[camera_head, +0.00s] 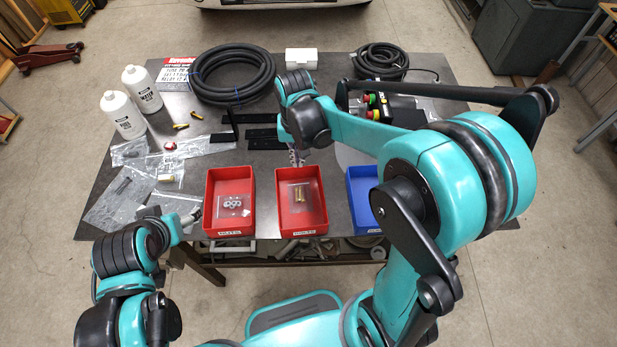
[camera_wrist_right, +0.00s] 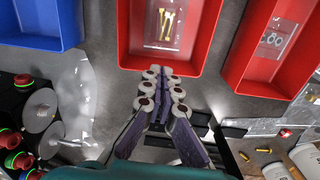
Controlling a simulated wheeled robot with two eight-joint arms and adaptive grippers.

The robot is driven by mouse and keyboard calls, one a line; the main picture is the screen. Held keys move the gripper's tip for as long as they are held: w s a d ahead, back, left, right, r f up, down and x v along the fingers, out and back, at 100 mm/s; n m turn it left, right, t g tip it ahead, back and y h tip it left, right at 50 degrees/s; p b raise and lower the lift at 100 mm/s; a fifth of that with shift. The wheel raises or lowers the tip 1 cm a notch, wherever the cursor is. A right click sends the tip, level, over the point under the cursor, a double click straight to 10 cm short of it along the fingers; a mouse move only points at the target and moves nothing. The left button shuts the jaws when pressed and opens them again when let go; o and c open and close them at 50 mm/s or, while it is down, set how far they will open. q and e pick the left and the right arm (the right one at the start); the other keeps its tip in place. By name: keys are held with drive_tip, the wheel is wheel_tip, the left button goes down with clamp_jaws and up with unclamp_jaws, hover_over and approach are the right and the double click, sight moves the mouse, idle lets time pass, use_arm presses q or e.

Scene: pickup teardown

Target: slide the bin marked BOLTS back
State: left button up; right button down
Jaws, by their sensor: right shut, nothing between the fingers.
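The red bin marked BOLTS (camera_head: 322,208) stands at the front edge of the table, between another red bin and a blue one. It holds a clear bag of brass-coloured bolts (camera_head: 299,193). My right gripper (camera_head: 297,160) is shut and empty at the bin's far wall. In the right wrist view its closed fingertips (camera_wrist_right: 157,73) are right at the rim of the BOLTS bin (camera_wrist_right: 190,65); I cannot tell whether they touch. My left gripper (camera_head: 192,216) is low at the left, beside the other red bin; its fingers are too small to read.
The red NUTS bin (camera_head: 209,205) is close on the left, and the blue bin (camera_head: 359,190) is close on the right, partly behind my right arm. Black brackets (camera_head: 262,138) lie behind the bins. A coiled hose (camera_head: 232,75) and white bottles (camera_head: 122,115) stand farther back.

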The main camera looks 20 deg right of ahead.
sight(299, 183)
wheel_tip(299, 183, down, 10)
drive_tip(key=b, duration=0.2)
drive_tip(key=shift+b, duration=0.4)
drive_tip(key=w+d, duration=0.1)
drive_tip(key=w, duration=0.5)
drive_tip(key=w+d+b, duration=0.1)
drive_tip(key=w, duration=0.2)
drive_tip(key=shift+w+d+f, duration=0.1)
drive_tip(key=shift+d, duration=0.25)
drive_tip(key=shift+w+d, duration=0.15)
drive_tip(key=shift+w, duration=0.25)
wheel_tip(299, 183, up, 10)
drive_tip(key=p, duration=0.6)
